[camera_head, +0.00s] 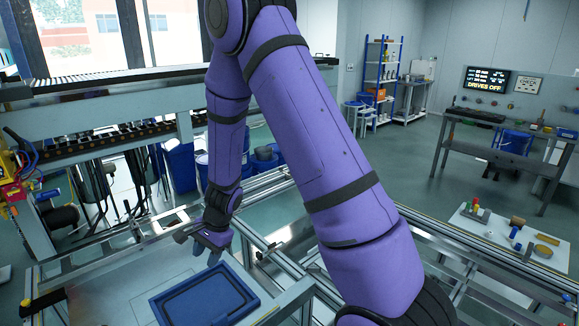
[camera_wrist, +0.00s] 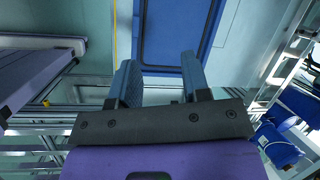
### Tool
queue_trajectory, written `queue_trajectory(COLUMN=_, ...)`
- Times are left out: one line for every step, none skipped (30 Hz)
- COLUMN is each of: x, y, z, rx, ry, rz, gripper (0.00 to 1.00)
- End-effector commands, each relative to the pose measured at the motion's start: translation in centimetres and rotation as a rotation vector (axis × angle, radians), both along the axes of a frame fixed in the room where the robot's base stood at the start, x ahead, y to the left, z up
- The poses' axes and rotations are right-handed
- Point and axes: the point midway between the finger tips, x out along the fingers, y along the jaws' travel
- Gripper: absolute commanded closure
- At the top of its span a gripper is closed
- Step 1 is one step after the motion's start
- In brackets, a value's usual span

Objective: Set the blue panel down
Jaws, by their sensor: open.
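The blue panel (camera_head: 205,297) is a rectangle with a raised rim. It lies flat on the pale plate of the fixture (camera_head: 115,290), low in the head view. My gripper (camera_head: 211,249) is just beyond the panel's far edge, pointing down. In the wrist view, my gripper (camera_wrist: 159,75) has its two fingers spread apart with nothing held between them. The panel (camera_wrist: 177,30) lies ahead of the fingertips there, its near edge close to them. I cannot tell whether a fingertip touches it.
Metal frame rails (camera_head: 262,245) border the fixture on the right. A conveyor-like machine (camera_head: 95,125) stands behind at left. A small table (camera_head: 500,235) with loose parts is at right. Blue bins (camera_head: 180,167) stand behind my arm. Bare plate shows left of the panel.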

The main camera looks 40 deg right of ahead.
Motion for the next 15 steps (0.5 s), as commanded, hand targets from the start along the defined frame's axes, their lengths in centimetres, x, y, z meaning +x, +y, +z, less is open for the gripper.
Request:
queue_trajectory(x=-0.1, y=0.2, z=2.4, rx=0.004, ry=-0.037, rz=0.044, gripper=0.57)
queue_trajectory(x=-0.3, y=0.3, z=3.6, rx=0.005, ry=-0.055, rz=0.073, gripper=0.57)
queue_trajectory(x=-0.5, y=0.4, z=5.2, rx=0.004, ry=-0.08, rz=0.112, gripper=0.57)
queue_trajectory(x=-0.8, y=0.5, z=6.4, rx=0.004, ry=-0.098, rz=0.141, gripper=0.57)
queue_trajectory(x=-1.0, y=0.5, z=7.6, rx=0.001, ry=-0.117, rz=0.17, gripper=0.57)
queue_trajectory(x=-1.5, y=0.6, z=9.1, rx=-0.002, ry=-0.14, rz=0.208, gripper=0.57)
queue_trajectory(x=-1.8, y=0.6, z=10.2, rx=-0.005, ry=-0.157, rz=0.238, gripper=0.57)
queue_trajectory(x=-2.2, y=0.7, z=11.3, rx=-0.01, ry=-0.174, rz=0.266, gripper=0.57)
queue_trajectory(x=-2.8, y=0.7, z=12.7, rx=-0.016, ry=-0.196, rz=0.304, gripper=0.57)
queue_trajectory(x=-3.2, y=0.7, z=13.7, rx=-0.023, ry=-0.213, rz=0.332, gripper=0.57)
queue_trajectory(x=-3.7, y=0.7, z=14.7, rx=-0.03, ry=-0.229, rz=0.359, gripper=0.57)
queue_trajectory(x=-4.4, y=0.7, z=16.1, rx=-0.039, ry=-0.249, rz=0.397, gripper=0.57)
queue_trajectory(x=-4.9, y=0.6, z=17.0, rx=-0.048, ry=-0.265, rz=0.424, gripper=0.57)
queue_trajectory(x=-5.5, y=0.6, z=17.9, rx=-0.058, ry=-0.28, rz=0.451, gripper=0.57)
queue_trajectory(x=-6.2, y=0.5, z=19.2, rx=-0.072, ry=-0.3, rz=0.488, gripper=0.57)
